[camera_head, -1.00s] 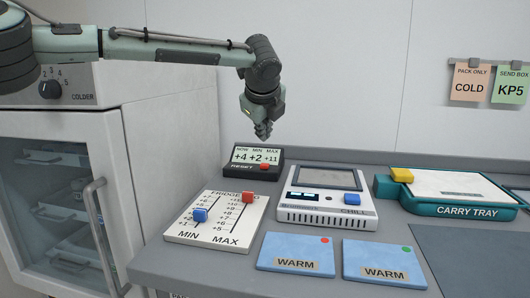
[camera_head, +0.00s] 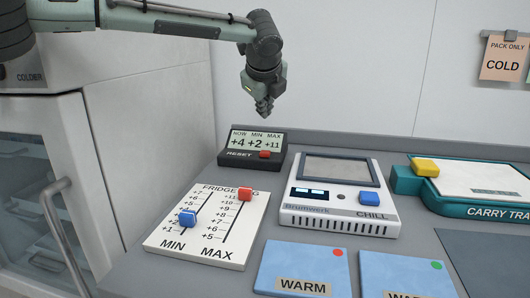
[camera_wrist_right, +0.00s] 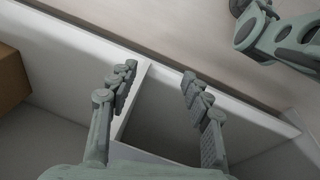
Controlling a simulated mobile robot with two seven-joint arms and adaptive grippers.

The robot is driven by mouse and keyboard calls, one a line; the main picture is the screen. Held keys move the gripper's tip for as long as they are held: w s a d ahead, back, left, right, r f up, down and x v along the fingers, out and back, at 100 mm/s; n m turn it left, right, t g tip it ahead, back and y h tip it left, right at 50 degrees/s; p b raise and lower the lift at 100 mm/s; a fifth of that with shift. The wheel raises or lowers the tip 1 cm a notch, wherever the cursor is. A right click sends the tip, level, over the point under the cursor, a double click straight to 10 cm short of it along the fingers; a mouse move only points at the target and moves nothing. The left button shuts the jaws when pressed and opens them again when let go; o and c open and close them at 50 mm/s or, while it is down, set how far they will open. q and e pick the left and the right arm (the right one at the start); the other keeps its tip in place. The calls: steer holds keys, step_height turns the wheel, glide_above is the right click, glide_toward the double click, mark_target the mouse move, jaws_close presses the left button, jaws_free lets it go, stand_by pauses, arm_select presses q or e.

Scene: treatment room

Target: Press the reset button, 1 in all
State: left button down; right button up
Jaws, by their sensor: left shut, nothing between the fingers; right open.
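The reset button is a small red button (camera_head: 265,154) on the front of a dark display unit (camera_head: 238,163) marked RESET, in the head view. Its screen reads NOW +4, MIN +2, MAX +11. My left gripper (camera_head: 264,112) is shut and empty, pointing down. In the picture it is just above the display unit, apart from the button. My right gripper (camera_wrist_right: 159,82) shows in the right wrist view, open with nothing between its fingers, over a pale bin-like structure. It is not in the head view.
A slider board (camera_head: 210,226) with blue and red knobs lies in front of the display unit. A CHILL device (camera_head: 340,216), blue WARM packs (camera_head: 303,260) and a teal carry tray (camera_head: 482,211) are to the right. A glass-door fridge (camera_head: 40,180) stands left.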

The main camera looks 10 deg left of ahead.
mark_target(265, 153)
arm_select(q)
step_height(265, 153, down, 3)
steer(key=shift+f+b, duration=0.1)
steer(key=shift+b, duration=1.15)
step_height(265, 153, down, 3)
steer(key=b, duration=0.3)
steer(key=shift+f, duration=0.65)
arm_select(e)
steer(key=w+r+t, duration=0.1)
steer(key=w+r, duration=0.2)
steer(key=r, duration=1.2)
steer(key=shift+w+a+h, duration=0.3)
steer(key=shift+w, duration=0.05)
steer(key=shift+r, duration=0.1)
arm_select(q)
steer(key=shift+f+p, duration=0.3)
steer(key=shift+f, duration=0.15)
arm_select(e)
steer(key=shift+r, duration=0.3)
